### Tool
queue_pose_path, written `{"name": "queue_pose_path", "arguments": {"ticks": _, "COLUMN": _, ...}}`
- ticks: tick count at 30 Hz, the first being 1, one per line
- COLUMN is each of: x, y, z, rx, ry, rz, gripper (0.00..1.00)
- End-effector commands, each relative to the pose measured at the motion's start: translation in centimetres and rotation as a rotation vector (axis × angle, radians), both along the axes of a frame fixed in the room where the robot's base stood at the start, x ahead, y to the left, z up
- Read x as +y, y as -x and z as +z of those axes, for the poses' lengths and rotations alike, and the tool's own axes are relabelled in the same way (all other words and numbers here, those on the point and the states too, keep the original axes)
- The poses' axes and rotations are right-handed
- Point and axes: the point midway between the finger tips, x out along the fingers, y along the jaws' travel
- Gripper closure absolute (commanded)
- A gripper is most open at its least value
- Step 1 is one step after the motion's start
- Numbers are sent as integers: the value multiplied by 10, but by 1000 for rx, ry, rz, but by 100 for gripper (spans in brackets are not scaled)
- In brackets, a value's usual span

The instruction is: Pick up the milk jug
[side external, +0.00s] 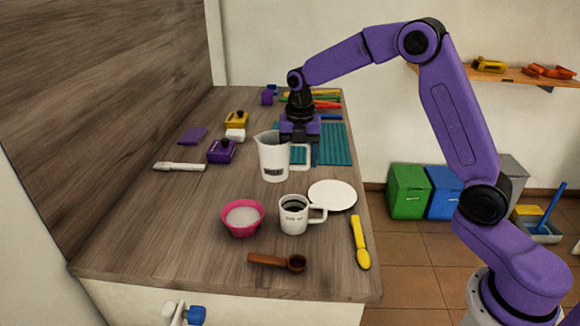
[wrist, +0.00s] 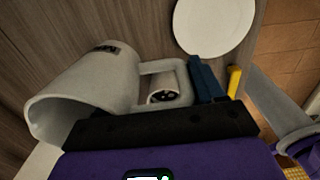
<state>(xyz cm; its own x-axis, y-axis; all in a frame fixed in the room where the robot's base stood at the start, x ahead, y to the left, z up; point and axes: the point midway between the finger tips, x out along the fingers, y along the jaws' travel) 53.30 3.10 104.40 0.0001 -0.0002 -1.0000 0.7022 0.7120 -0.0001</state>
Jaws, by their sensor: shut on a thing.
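The milk jug (side external: 273,158) is white with a dark label and a spout. It is upright on or just above the wooden counter in the side external view; any gap beneath it cannot be told. My gripper (side external: 306,148) points down at the handle, on the jug's right side, and is shut on it. In the wrist view, the jug (wrist: 88,85) fills the left, with its handle beside a blue finger of my gripper (wrist: 200,80). The other finger and the exact contact are hidden.
A black-and-white mug (side external: 293,216), white plate (side external: 333,195) and pink bowl (side external: 242,218) stand in front of the jug. A teal mat (side external: 338,145) lies behind right. A wooden scoop (side external: 276,262) and yellow utensil (side external: 360,243) lie near the front. Purple (side external: 221,151) and yellow (side external: 236,120) containers stand left.

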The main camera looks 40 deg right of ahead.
Motion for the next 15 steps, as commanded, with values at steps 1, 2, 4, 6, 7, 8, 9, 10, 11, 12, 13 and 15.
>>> {"name": "queue_pose_path", "arguments": {"ticks": 1, "x": 0, "y": 7, "z": 12, "rx": -8, "ry": -2, "rz": 0, "gripper": 87}}
{"name": "queue_pose_path", "arguments": {"ticks": 2, "x": 0, "y": 14, "z": 14, "rx": -6, "ry": -1, "rz": 0, "gripper": 87}}
{"name": "queue_pose_path", "arguments": {"ticks": 4, "x": -1, "y": 27, "z": 19, "rx": -6, "ry": -1, "rz": 0, "gripper": 87}}
{"name": "queue_pose_path", "arguments": {"ticks": 6, "x": -2, "y": 40, "z": 24, "rx": -6, "ry": -1, "rz": 0, "gripper": 87}}
{"name": "queue_pose_path", "arguments": {"ticks": 7, "x": -2, "y": 45, "z": 26, "rx": -6, "ry": -1, "rz": 0, "gripper": 87}}
{"name": "queue_pose_path", "arguments": {"ticks": 8, "x": -3, "y": 50, "z": 28, "rx": -6, "ry": -1, "rz": 1, "gripper": 87}}
{"name": "queue_pose_path", "arguments": {"ticks": 9, "x": -3, "y": 56, "z": 31, "rx": -6, "ry": -1, "rz": 1, "gripper": 87}}
{"name": "queue_pose_path", "arguments": {"ticks": 10, "x": -3, "y": 61, "z": 33, "rx": -6, "ry": -1, "rz": 0, "gripper": 87}}
{"name": "queue_pose_path", "arguments": {"ticks": 11, "x": -4, "y": 65, "z": 35, "rx": -6, "ry": -1, "rz": 0, "gripper": 87}}
{"name": "queue_pose_path", "arguments": {"ticks": 12, "x": -4, "y": 70, "z": 37, "rx": -4, "ry": -1, "rz": 0, "gripper": 87}}
{"name": "queue_pose_path", "arguments": {"ticks": 13, "x": -4, "y": 73, "z": 38, "rx": -6, "ry": -1, "rz": -1, "gripper": 87}}
{"name": "queue_pose_path", "arguments": {"ticks": 15, "x": -5, "y": 80, "z": 41, "rx": -4, "ry": -1, "rz": -1, "gripper": 87}}
